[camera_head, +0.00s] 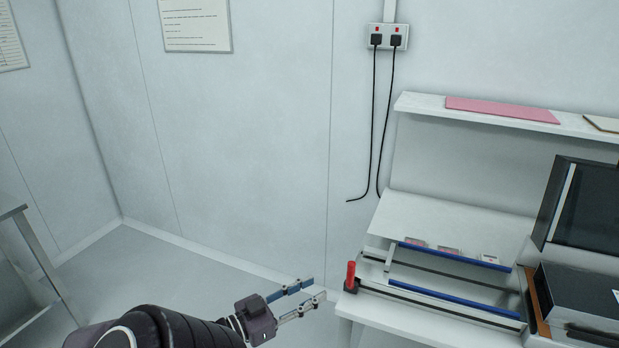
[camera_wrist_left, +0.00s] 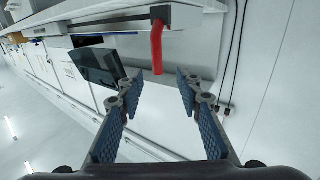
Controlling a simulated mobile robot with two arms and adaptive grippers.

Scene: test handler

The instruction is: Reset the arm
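My left gripper (camera_head: 298,299) comes in from the bottom left in the head view, beside the left end of the test handler bench (camera_head: 388,324). Its two fingers are apart with nothing between them. In the left wrist view the open fingers (camera_wrist_left: 161,95) frame empty space. A red handle (camera_head: 350,274) stands at the handler's left corner, just right of the fingertips in the head view and apart from them. The red handle also shows in the left wrist view (camera_wrist_left: 157,48), beyond the fingertips. My right gripper is not in view.
The handler has blue rails (camera_head: 455,304) and several small pieces on its upper rail. A dark monitor (camera_head: 588,207) and a black box (camera_head: 585,297) stand at the right. A shelf (camera_head: 420,104) and hanging black cables (camera_head: 373,130) are behind. Floor left of the bench is clear.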

